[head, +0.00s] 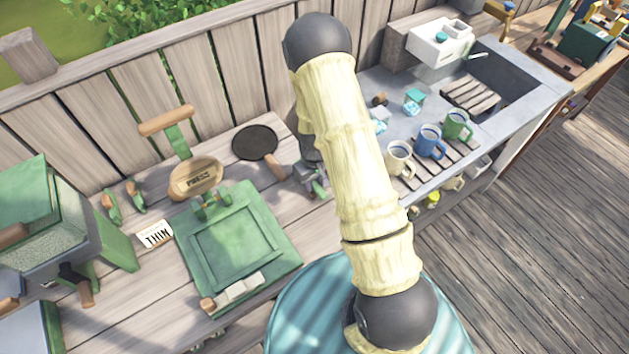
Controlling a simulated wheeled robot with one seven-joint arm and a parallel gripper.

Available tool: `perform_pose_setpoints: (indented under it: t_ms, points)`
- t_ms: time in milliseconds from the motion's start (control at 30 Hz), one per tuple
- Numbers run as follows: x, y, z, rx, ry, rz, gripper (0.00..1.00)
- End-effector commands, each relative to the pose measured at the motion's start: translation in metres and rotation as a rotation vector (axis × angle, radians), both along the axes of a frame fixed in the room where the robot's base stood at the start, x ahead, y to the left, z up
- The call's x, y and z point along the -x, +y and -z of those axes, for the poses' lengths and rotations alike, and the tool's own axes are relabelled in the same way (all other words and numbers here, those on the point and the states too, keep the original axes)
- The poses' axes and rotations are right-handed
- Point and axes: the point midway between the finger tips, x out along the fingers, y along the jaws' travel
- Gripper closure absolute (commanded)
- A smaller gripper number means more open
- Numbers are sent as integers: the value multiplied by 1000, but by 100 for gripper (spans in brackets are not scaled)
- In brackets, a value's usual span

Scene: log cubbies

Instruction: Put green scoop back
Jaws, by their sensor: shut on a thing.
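My gripper (309,180) is low over the wooden counter, right of the round dark pan, and my arm partly covers it. It is shut on a small green thing, seemingly the green scoop (320,189), of which only a sliver shows. Two small green tools with wooden handles, a left one (111,207) and a right one (136,197), stand at the left near the fence; they may be similar scoops.
Cream, blue and green mugs (430,141) stand by the sink at right. Green machinery (60,235) fills the left.

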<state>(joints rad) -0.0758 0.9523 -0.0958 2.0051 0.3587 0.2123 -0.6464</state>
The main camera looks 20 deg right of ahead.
Motion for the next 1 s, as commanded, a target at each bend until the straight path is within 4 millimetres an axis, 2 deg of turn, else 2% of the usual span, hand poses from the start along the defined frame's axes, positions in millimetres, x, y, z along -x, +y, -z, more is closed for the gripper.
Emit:
perform_pose_setpoints:
  t_ms: [167,200,300,667,833,1000]
  points:
    - [0,0,3,0,0,-1,100]
    - [0,0,2,0,0,-1,70]
    - [0,0,2,0,0,-1,52]
    - [0,0,0,0,-1,0,52]
    - [-1,0,-13,0,-3,0,52]
    - [-2,1,-38,0,-4,-2,52]
